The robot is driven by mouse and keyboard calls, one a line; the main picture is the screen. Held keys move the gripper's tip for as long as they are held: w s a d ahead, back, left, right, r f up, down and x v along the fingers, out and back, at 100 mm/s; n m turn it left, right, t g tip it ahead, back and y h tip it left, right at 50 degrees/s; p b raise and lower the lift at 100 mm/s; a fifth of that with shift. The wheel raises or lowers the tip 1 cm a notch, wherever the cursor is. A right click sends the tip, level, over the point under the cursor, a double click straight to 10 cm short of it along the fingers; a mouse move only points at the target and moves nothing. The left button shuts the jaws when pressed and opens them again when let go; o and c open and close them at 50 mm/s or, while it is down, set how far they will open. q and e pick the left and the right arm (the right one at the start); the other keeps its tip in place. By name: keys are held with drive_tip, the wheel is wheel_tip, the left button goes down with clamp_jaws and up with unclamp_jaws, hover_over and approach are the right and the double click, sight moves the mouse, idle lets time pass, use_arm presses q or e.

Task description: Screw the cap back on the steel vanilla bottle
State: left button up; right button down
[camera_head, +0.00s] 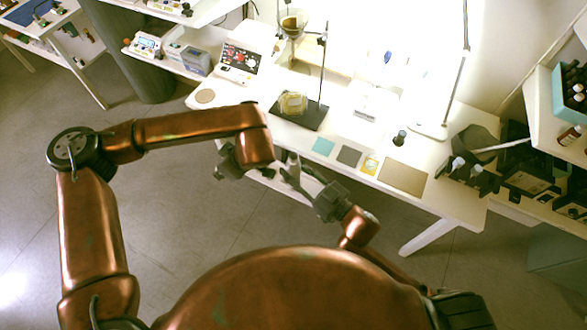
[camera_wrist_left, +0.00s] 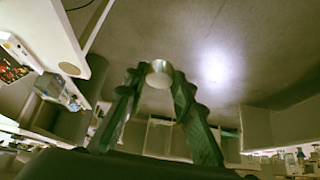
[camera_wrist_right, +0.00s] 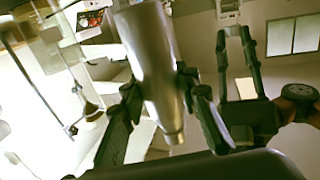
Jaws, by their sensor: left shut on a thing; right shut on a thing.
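A smooth steel bottle (camera_wrist_right: 148,55) is clamped in my right gripper (camera_wrist_right: 160,84), its tapered narrow end low in the right wrist view. In the head view my right gripper (camera_head: 304,182) holds the slim grey bottle (camera_head: 294,170) in front of the table edge. My left gripper (camera_head: 229,163) is to the left of it, clear of the bottle. In the left wrist view its fingertips are shut on a small pale round thing, apparently the cap (camera_wrist_left: 159,74). Part of the bottle is hidden by the right fingers. No label is readable.
The white table (camera_head: 440,200) carries a stand with a dark base (camera_head: 315,117), coloured squares including a teal one (camera_head: 323,146), a tan mat (camera_head: 403,177) and a small dark bottle (camera_head: 399,138). Shelving stands at right. The floor in front is clear.

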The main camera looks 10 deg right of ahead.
use_arm(q)
drive_tip(key=d+r+n+g+y, duration=0.1)
drive_tip(key=d+r+n+g, duration=0.1)
drive_tip(key=d+n+g, duration=0.6)
wheel_tip(320, 180, up, 13)
drive_tip(key=n+h, duration=1.1)
drive_tip(key=n, duration=1.7)
hover_over(297, 161)
drive_tip(key=w+a, duration=0.2)
drive_tip(key=shift+s+d, duration=0.1)
drive_tip(key=shift+d, duration=0.1)
drive_tip(key=shift+f, duration=0.2)
drive_tip(key=shift+f, duration=1.9)
drive_tip(key=shift+r, duration=0.1)
drive_tip(key=shift+f, duration=0.85)
drive_tip(key=shift+f, duration=0.6)
